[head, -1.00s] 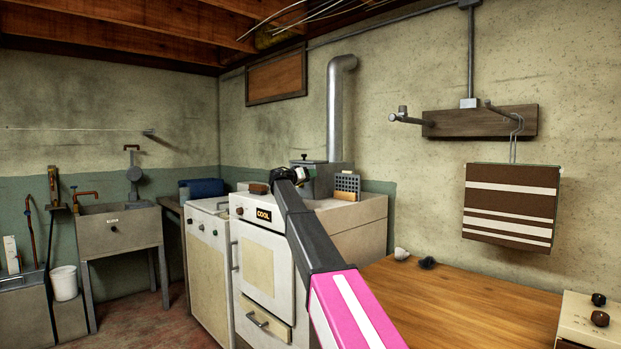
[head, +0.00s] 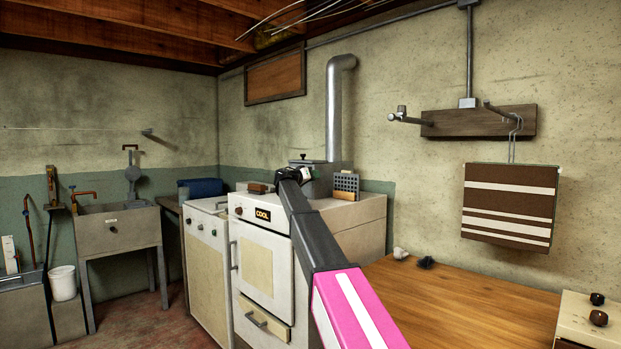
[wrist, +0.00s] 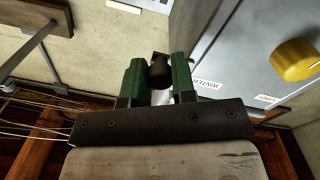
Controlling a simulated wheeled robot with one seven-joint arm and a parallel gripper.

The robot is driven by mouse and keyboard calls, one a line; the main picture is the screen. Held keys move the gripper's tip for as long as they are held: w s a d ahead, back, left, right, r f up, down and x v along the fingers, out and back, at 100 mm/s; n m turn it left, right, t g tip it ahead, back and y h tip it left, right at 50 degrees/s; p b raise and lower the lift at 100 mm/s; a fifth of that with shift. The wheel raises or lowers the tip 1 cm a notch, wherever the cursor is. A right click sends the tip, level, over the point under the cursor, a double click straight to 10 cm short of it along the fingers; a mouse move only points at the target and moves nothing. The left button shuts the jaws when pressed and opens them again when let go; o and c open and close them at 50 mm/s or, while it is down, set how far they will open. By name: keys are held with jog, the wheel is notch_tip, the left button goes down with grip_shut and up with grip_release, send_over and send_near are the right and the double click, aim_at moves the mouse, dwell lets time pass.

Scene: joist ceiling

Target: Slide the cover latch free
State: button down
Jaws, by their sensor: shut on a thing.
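In the wrist view my gripper (wrist: 160,82) has its two green fingers on either side of a dark, rounded knob-like piece (wrist: 159,68) and is shut on it. This piece looks like the latch's handle; the rest of the latch is mostly hidden behind the fingers. It is beside a grey panel (wrist: 235,50) with a "WINTER" label (wrist: 206,84) and a large yellow knob (wrist: 296,60). In the head view my gripper, small and dark, is at the far end of my arm, by a grey metal box (head: 320,180) at the foot of a vertical pipe.
A white stove (head: 262,265) marked "COOL" stands below my arm. A wooden tabletop (head: 460,300) at right is mostly bare.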

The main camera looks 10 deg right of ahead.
jog(key=shift+s+d, duration=0.15)
jog(key=shift+s, duration=0.05)
jog(key=c, duration=0.9)
grip_release()
jog(key=v, duration=1)
jog(key=shift+s+a, duration=0.25)
jog(key=shift+a, duration=0.1)
